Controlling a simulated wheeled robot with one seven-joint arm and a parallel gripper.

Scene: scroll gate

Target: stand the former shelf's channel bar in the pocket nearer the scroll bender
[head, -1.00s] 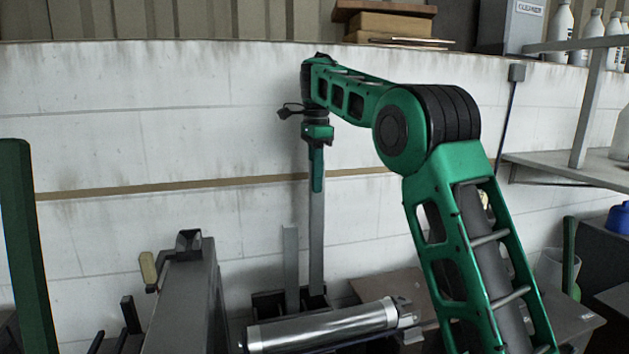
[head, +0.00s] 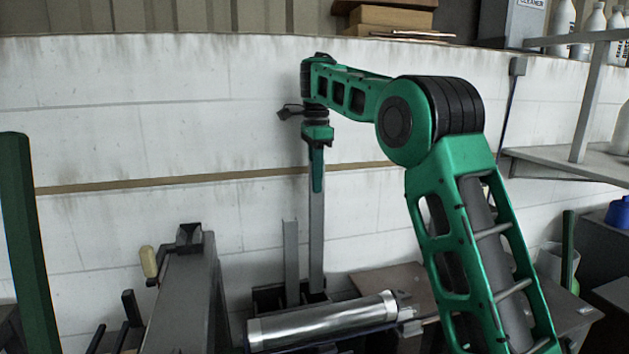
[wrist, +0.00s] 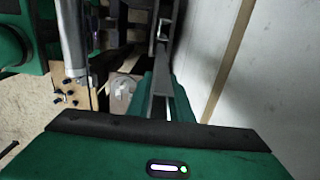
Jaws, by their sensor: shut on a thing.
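My gripper (head: 317,165) points down and is shut on a long grey channel bar (head: 317,235), which hangs upright. The bar's lower end reaches the dark pocket rack (head: 267,298) on the bench, at its right part; whether it is inside a pocket or just above or behind it I cannot tell. In the wrist view, the bar (wrist: 159,75) runs away from my gripper (wrist: 163,97) towards dark frames. A shorter grey bar (head: 291,260) stands upright in the rack, left of the held bar. A grey machine with a wooden handle (head: 180,290), perhaps the scroll bender, stands to the left.
A silver cylinder (head: 322,322) lies in front of the rack. The white wall (head: 230,140) is close behind the bar. A green post (head: 22,230) stands at the far left. A shelf (head: 575,165) with bottles is at the right.

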